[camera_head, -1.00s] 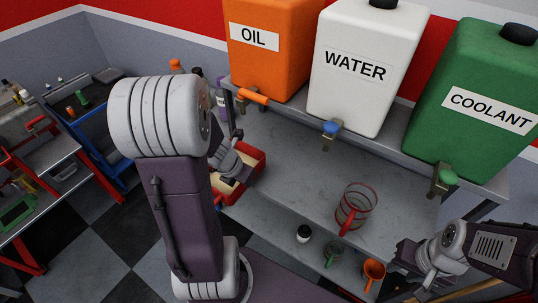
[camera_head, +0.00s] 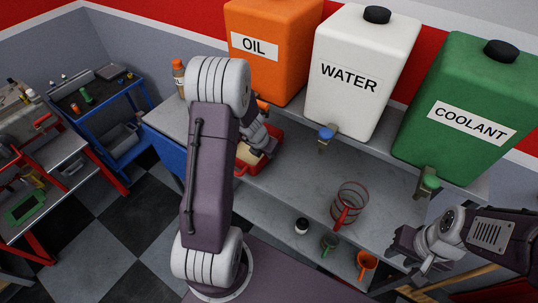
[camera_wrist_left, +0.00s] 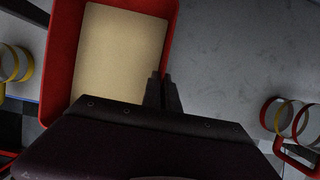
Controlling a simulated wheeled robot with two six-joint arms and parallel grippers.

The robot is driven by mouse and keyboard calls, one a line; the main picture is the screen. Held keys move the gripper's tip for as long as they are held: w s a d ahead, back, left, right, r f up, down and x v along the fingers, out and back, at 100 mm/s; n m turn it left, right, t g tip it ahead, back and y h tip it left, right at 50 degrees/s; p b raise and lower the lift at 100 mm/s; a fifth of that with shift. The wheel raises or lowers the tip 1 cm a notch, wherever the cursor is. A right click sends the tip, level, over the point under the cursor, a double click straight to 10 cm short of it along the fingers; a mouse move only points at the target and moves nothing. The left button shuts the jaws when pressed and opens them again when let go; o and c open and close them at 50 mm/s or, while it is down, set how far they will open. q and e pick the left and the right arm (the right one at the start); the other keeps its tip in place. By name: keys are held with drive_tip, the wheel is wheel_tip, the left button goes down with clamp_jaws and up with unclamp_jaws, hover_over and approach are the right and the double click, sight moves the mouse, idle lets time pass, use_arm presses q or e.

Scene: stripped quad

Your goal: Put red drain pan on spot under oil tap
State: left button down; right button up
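The red drain pan (camera_head: 276,143), with a tan inside, is at the left part of the grey bench, below the orange oil tank (camera_head: 268,70). The oil tap (camera_head: 262,104) shows only in part behind my left arm. My left gripper (camera_head: 262,148) is at the pan. In the left wrist view, the two fingertips (camera_wrist_left: 162,88) sit close together on either side of the pan's right wall, and the red rim (camera_wrist_left: 172,28) runs down between them. Whether the pan touches the bench is unclear. My right gripper (camera_head: 413,252) is empty and open, at the bench's right front.
The white water tank (camera_head: 352,85) and green coolant tank (camera_head: 462,115) stand on the raised shelf. An orange funnel (camera_head: 366,262) and small containers are at the front edge. An orange bottle (camera_head: 179,77) stands at left.

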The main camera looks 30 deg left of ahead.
sight(269, 160)
use_arm(q)
drive_tip(key=shift+w, duration=0.15)
drive_tip(key=shift+w+p, duration=0.2)
drive_tip(key=shift+p, duration=0.1)
wheel_tip(269, 160, down, 4)
drive_tip(key=b, duration=0.3)
drive_tip(key=shift+r, duration=0.2)
drive_tip(key=c, duration=2)
unclamp_jaws()
drive_tip(key=o, duration=0.4)
drive_tip(key=shift+c, duration=0.2)
